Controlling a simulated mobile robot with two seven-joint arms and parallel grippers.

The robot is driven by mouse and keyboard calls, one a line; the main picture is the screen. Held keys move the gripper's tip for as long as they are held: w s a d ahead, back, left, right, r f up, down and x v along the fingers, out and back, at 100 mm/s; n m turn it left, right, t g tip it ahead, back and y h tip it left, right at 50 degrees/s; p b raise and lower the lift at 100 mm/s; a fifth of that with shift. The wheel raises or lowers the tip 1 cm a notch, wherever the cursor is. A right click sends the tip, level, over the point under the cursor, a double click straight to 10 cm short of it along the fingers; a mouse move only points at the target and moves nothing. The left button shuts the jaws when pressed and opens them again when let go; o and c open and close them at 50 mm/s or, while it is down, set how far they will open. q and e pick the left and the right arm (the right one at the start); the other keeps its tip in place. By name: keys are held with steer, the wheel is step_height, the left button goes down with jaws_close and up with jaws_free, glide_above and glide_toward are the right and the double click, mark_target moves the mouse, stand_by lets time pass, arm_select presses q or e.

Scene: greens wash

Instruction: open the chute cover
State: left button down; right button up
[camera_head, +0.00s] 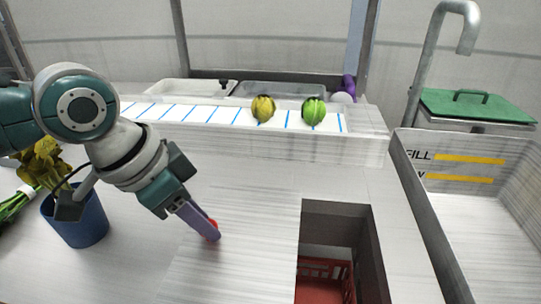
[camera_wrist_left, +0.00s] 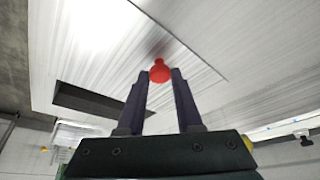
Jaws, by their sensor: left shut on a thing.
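The chute cover (camera_head: 245,265) is a pale flat panel with a small red knob (camera_head: 213,226). My left gripper (camera_head: 210,230) is shut on the knob, which also shows red between the fingertips in the left wrist view (camera_wrist_left: 160,71). The panel lies flat on the counter, left of the chute opening (camera_head: 340,232). The opening shows as a dark rectangular hole with a red crate (camera_head: 322,276) down inside it. The fingers hide part of the knob in the head view. My right gripper is not in view.
A blue pot (camera_head: 82,222) stands left, below my left arm. A yellow-green head (camera_head: 263,108) and a green head (camera_head: 313,111) sit on the blue-striped strip (camera_head: 190,114) behind. A basin (camera_head: 465,215) with yellow-marked lines stands right of the opening.

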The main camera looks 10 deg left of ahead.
arm_select(q)
steer(key=shift+a, duration=0.35)
steer(key=c, duration=0.6)
jaws_free()
steer(key=shift+d, duration=0.1)
steer(key=p+v, duration=0.2)
steer(key=v, duration=0.8)
